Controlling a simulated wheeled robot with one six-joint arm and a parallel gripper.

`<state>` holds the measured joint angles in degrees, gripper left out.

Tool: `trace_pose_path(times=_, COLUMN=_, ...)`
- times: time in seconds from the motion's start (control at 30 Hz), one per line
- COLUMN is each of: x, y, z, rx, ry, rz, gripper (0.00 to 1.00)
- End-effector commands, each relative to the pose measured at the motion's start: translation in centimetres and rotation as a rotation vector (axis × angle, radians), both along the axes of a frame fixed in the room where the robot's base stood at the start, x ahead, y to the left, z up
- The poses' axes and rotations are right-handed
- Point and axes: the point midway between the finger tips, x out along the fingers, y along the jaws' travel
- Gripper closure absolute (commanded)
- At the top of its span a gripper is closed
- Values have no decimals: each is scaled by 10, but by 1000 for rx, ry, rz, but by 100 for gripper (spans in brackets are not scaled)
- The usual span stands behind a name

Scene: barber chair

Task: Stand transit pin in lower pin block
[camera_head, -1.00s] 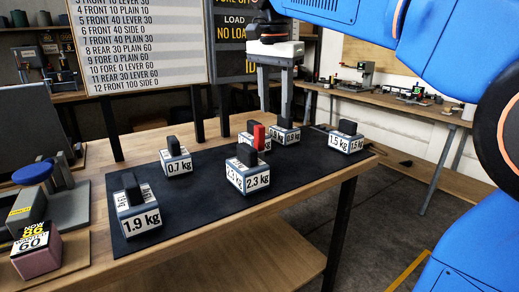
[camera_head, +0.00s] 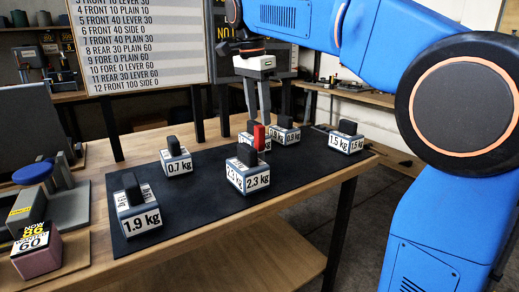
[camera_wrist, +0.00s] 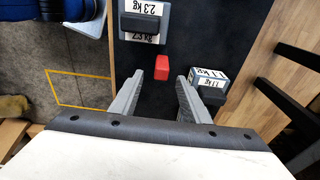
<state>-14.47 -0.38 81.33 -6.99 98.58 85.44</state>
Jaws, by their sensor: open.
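A small red block-like piece (camera_head: 259,137), possibly the transit pin, shows behind the 2.3 kg weight (camera_head: 257,179) on the black mat. In the wrist view the red piece (camera_wrist: 162,67) lies just beyond and between my fingertips, apart from the 2.3 kg weight (camera_wrist: 145,20). My gripper (camera_head: 258,114) is open and empty, just above the red piece in the head view. Its two fingers also show in the wrist view (camera_wrist: 160,79). The red piece's lower part is hidden in the head view. I cannot identify the lower pin block.
A black mat (camera_head: 200,207) on the wooden bench carries several labelled weights, including 1.9 kg (camera_head: 136,207), 0.7 kg (camera_head: 175,158) and 1.5 kg (camera_head: 344,138). A 1.1 kg weight (camera_wrist: 208,80) stands close beside my right finger. A grey model chair with a blue seat (camera_head: 32,171) stands at left.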

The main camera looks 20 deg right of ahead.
Motion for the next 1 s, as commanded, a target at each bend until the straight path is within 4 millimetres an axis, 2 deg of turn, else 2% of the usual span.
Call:
trace_pose_path(times=0.13, x=0, y=-3, z=-23, rx=-1, ry=2, rz=0, gripper=58)
trace_pose_path(times=0.47, x=2, y=-5, z=-46, rx=0, ry=0, rz=1, gripper=58)
trace_pose_path(times=0.7, x=5, y=-7, z=-78, rx=0, ry=1, rz=1, gripper=58)
trace_pose_path(times=0.83, x=5, y=-8, z=-88, rx=0, ry=0, rz=1, gripper=58)
trace_pose_path(times=1.0, x=5, y=-8, z=-90, rx=0, ry=-1, rz=1, gripper=58)
